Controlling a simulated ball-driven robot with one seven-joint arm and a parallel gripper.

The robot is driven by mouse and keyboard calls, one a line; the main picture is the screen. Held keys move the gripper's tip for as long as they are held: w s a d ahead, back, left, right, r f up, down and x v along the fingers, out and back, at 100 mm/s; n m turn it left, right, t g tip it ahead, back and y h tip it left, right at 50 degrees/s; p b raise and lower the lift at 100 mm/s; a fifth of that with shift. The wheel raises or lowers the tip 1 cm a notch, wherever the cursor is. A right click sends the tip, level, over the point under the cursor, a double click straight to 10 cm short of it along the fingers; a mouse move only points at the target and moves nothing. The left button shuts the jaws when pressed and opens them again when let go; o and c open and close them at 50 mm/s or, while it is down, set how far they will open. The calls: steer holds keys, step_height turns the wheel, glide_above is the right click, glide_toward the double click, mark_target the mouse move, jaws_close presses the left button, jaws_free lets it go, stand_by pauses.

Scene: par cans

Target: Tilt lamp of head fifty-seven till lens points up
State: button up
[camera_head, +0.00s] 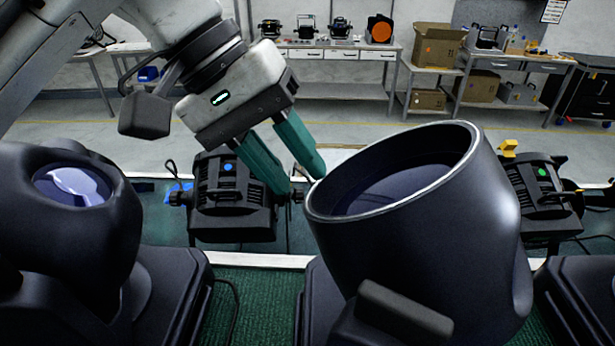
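A large black lamp head (410,262) with a wide round barrel fills the right centre. Its dark bluish lens (400,190) lies inside the pale rim, and the opening faces up with a lean. A second black head (65,255) stands at the left with its smaller lens (72,184) facing mostly up. No number is readable, so I cannot tell which is head fifty-seven. My gripper (298,182) comes from the upper left, its two teal fingers apart with nothing between them. The fingertips are beside the left rim of the large head; I cannot tell whether they touch it.
Behind stand a black fixture with a blue dot (232,195) and one with a green dot (541,185). A pale table edge (265,262) and green mat (262,300) lie between the heads. Farther back are benches (340,67) and cardboard boxes (437,45) beyond clear floor.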

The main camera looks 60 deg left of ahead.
mark_target(311, 192)
steer(key=shift+x, duration=1.8)
steer(key=shift+c, duration=0.4)
jaws_close()
